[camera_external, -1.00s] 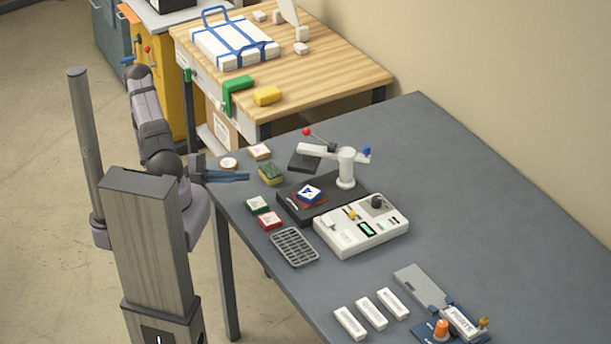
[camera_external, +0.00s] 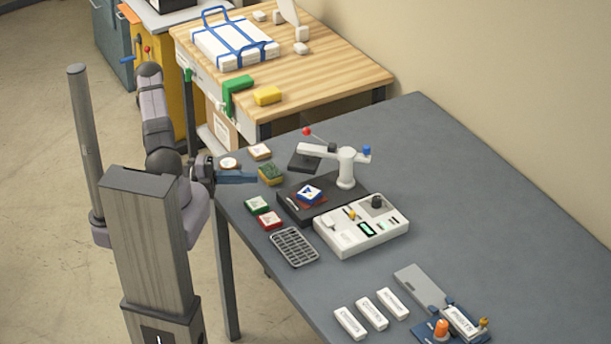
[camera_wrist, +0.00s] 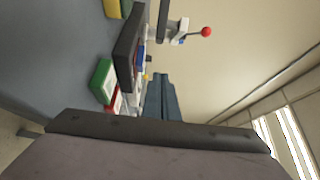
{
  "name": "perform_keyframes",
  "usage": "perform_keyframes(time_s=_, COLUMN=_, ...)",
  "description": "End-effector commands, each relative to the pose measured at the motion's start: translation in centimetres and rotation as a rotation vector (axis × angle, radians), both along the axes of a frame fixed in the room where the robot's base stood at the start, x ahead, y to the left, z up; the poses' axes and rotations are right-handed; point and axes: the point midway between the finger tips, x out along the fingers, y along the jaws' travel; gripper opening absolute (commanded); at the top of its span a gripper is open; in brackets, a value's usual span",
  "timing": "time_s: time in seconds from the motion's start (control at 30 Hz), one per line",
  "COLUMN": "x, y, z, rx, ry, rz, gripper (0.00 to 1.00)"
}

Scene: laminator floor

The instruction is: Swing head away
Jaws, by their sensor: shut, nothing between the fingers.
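The press head is a dark plate (camera_external: 305,162) on a white swing arm (camera_external: 322,150), which pivots on a white post (camera_external: 346,168). A red ball knob (camera_external: 307,131) stands on a lever by the head; it also shows in the wrist view (camera_wrist: 206,32). The head is swung off to the back left of the black base (camera_external: 298,212). A blue-edged piece with a white top (camera_external: 309,193) lies on the base, uncovered. My gripper (camera_external: 250,177) is shut and empty at the table's left edge, apart from the head. Its blue fingers also show in the wrist view (camera_wrist: 162,98).
A white control box (camera_external: 362,228) adjoins the base. A sponge (camera_external: 271,174), a green piece (camera_external: 257,205), a red piece (camera_external: 270,221) and a dark grid rack (camera_external: 294,247) lie near the left edge.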

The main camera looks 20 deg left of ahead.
Motion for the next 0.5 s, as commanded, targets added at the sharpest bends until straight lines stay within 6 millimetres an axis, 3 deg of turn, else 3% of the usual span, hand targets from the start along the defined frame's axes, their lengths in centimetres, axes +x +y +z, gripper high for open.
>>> perform_keyframes(time_s=0.5, x=1.3, y=-5.9, z=0.2, rx=-0.001, ry=0.003, rz=-0.007, gripper=0.00)
